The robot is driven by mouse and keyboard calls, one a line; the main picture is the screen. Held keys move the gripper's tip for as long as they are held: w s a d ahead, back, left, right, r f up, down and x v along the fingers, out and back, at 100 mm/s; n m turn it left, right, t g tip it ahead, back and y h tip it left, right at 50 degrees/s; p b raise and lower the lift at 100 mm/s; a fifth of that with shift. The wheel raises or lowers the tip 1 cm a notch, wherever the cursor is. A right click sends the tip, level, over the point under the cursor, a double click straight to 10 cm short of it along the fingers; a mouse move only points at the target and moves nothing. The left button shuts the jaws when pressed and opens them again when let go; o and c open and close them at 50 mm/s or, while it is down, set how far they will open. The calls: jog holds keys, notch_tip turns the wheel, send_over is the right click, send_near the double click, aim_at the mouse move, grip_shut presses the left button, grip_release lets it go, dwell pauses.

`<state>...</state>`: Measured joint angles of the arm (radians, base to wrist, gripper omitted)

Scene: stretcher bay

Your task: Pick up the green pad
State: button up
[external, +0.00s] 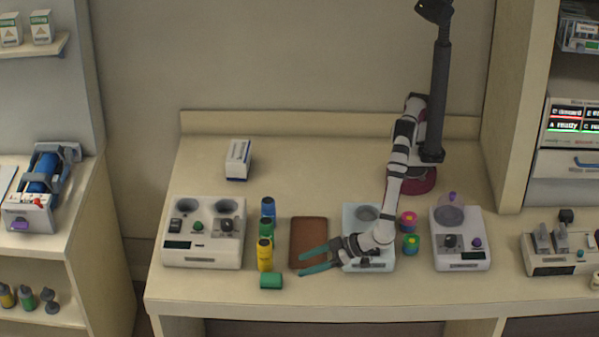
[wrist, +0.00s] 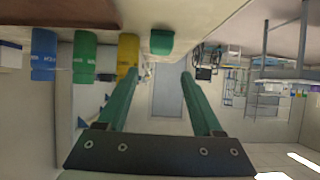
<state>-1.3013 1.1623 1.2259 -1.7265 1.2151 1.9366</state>
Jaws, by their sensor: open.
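The green pad (external: 271,282) is a small rounded green block lying near the front edge of the counter, just in front of the yellow bottle. It also shows in the wrist view (wrist: 161,41) at the top centre, beyond my fingertips and roughly in line with the gap between them. My gripper (external: 302,262) has two teal fingers spread apart and pointing left, with nothing between them. It is to the right of the pad and apart from it. In the wrist view my gripper (wrist: 160,73) is open and empty.
A yellow bottle (external: 265,255), a green bottle (external: 266,228) and a blue bottle (external: 268,207) stand in a row behind the pad. A brown tray (external: 308,226) lies behind my fingers. A white device (external: 203,250) is at left. The counter front left of the pad is clear.

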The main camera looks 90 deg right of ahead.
aim_at(274, 277)
jog(key=x, duration=1.2)
jog(key=shift+s+f, duration=0.1)
jog(key=shift+f, duration=0.15)
grip_shut()
